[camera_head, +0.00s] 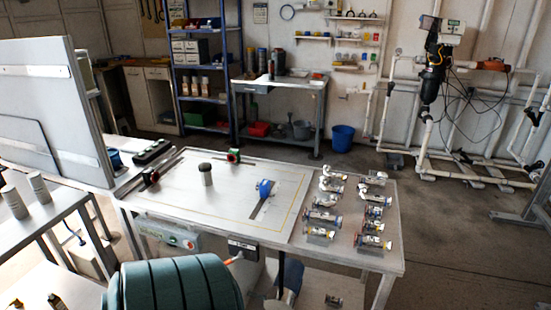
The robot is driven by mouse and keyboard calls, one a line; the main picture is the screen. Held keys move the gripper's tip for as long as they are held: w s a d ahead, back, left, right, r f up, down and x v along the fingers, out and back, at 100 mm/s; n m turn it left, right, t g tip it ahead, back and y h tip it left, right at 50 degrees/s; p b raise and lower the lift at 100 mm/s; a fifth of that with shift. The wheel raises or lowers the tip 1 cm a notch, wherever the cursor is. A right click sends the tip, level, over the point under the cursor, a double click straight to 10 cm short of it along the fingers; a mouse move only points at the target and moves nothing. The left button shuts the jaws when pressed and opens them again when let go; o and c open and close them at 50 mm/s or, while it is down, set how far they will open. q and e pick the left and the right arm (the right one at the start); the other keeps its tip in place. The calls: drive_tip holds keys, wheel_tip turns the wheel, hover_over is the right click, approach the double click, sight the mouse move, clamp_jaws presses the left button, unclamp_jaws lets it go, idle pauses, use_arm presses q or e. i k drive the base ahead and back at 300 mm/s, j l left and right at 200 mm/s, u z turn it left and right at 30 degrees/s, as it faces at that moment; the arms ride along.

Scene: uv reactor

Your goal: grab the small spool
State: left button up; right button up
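No thing in view is plainly marked as the small spool. A short grey cylinder with a dark top (206,175) stands upright on the white workbench (232,215), left of its middle. Two pale upright cylinders, one at the far left (14,201) and one beside it (39,187), stand on a side table. Several small pipe fittings with valves (320,217) sit in rows at the bench's right end. I cannot tell which of these is the spool. Neither of my grippers shows in the head view.
A blue clamp-like part (265,188) and a green-and-red part (234,156) sit on the bench over dark slots. A large green ribbed body (174,284) fills the lower foreground. A white panel (50,105) rises at left. Open floor (450,230) lies right of the bench.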

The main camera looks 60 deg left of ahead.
sight(319, 235)
drive_tip(key=u, duration=1.65)
